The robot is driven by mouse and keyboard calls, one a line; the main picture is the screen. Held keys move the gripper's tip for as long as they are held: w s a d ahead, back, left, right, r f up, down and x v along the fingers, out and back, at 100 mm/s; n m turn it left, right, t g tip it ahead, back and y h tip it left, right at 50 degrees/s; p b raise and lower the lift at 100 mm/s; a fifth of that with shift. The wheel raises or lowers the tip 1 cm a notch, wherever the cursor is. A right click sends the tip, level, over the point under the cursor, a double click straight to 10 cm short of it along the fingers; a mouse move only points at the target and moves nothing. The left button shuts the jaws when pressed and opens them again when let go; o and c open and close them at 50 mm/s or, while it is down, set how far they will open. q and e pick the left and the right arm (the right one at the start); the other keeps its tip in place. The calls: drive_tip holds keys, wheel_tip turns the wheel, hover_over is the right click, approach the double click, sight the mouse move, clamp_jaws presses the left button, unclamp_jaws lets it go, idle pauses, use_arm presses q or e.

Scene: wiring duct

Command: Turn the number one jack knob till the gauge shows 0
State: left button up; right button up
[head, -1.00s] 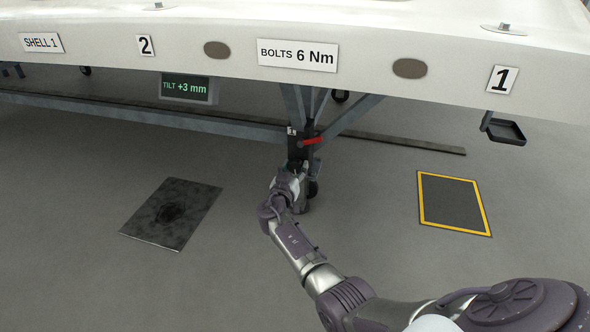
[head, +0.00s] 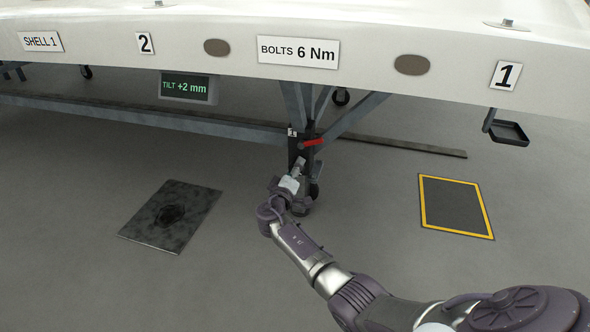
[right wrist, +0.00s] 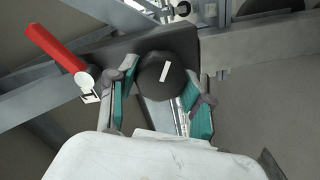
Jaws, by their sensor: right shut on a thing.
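The jack knob (right wrist: 162,76) is round and black with a white line mark, tilted a little from upright in the right wrist view. My right gripper (right wrist: 163,92) has its teal-padded fingers on both sides of the knob and is shut on it. In the head view my right gripper (head: 298,170) is at the jack under the shell, and the knob is hidden there. The gauge (head: 185,87) hangs below the shell edge and reads TILT +2 mm. A white tag marked 1 (right wrist: 88,97) is beside the knob. My left gripper is not in view.
A red lever (head: 313,142) sticks out just above the gripper; it also shows in the right wrist view (right wrist: 55,48). Grey struts (head: 352,116) flank the jack. A dark plate (head: 195,200) and a yellow-edged mat (head: 455,205) lie on the floor.

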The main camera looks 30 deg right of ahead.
drive_tip(key=n+p, duration=0.1)
drive_tip(key=n, duration=0.4)
drive_tip(key=shift+w+r+n, duration=0.1)
drive_tip(key=shift+n, duration=0.3)
drive_tip(key=n+p, duration=0.2)
drive_tip(key=n, duration=0.4)
drive_tip(key=shift+p, duration=0.4)
drive_tip(key=n+p, duration=0.2)
drive_tip(key=n, duration=0.4)
drive_tip(key=shift+n, duration=0.3)
drive_tip(key=n, duration=0.1)
drive_tip(key=n+p, duration=0.1)
drive_tip(key=n, duration=0.3)
drive_tip(key=shift+f+p, duration=0.25)
drive_tip(key=shift+p, duration=0.05)
drive_tip(key=shift+n, duration=0.3)
drive_tip(key=o, duration=1.2)
drive_tip(key=shift+f, duration=0.1)
drive_tip(key=shift+c, duration=0.2)
drive_tip(key=shift+s, duration=0.2)
